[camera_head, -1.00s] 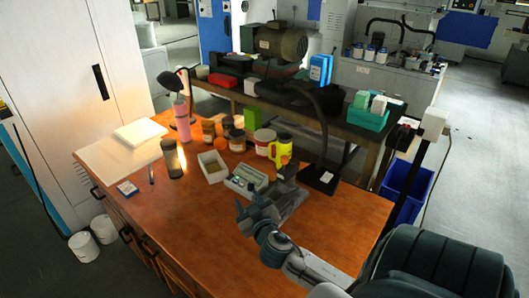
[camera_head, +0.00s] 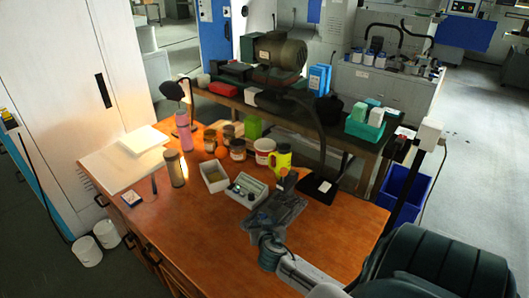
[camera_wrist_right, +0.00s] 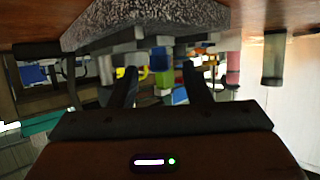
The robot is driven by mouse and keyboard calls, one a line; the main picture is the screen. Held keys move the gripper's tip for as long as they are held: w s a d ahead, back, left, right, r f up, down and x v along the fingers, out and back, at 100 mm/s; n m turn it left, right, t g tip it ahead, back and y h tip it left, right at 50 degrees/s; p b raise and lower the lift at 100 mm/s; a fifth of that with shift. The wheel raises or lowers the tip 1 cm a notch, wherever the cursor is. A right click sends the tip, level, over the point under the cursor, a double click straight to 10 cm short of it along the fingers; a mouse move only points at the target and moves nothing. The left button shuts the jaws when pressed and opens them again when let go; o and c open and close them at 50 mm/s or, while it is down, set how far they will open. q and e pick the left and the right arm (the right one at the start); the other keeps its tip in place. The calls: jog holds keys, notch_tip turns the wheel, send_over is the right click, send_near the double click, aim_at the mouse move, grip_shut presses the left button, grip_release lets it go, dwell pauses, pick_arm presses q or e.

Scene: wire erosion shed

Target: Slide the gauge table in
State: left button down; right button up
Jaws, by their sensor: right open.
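A dark grey gauge stand with a flat slab base (camera_head: 291,203) lies on the wooden bench. It seems to carry the gauge table, but I cannot make out the table separately in the head view. In the right wrist view, which looks upside down, the speckled stone slab (camera_wrist_right: 150,18) fills the top, with pale grey blocks (camera_wrist_right: 150,42) against it. My right gripper (camera_head: 272,220) is at the slab's near side. Its two dark fingers (camera_wrist_right: 160,72) are apart and nothing is between them. I cannot tell whether they touch anything. My left gripper is not in view.
A grey readout box (camera_head: 246,190) sits just left of the slab. A yellow mug (camera_head: 281,157), a white open box (camera_head: 213,177) and several jars stand behind. A black lamp (camera_head: 320,187) stands to the right. The bench front is clear.

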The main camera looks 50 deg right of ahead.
aim_at(272, 208)
jog(key=shift+w+d+f, duration=0.25)
jog(key=shift+w+d, duration=0.15)
jog(key=shift+w, duration=0.1)
grip_shut()
jog(key=d, duration=0.4)
jog(key=shift+w+d+b, duration=0.15)
jog(key=shift+d+b, duration=0.25)
jog(key=shift+r, duration=0.1)
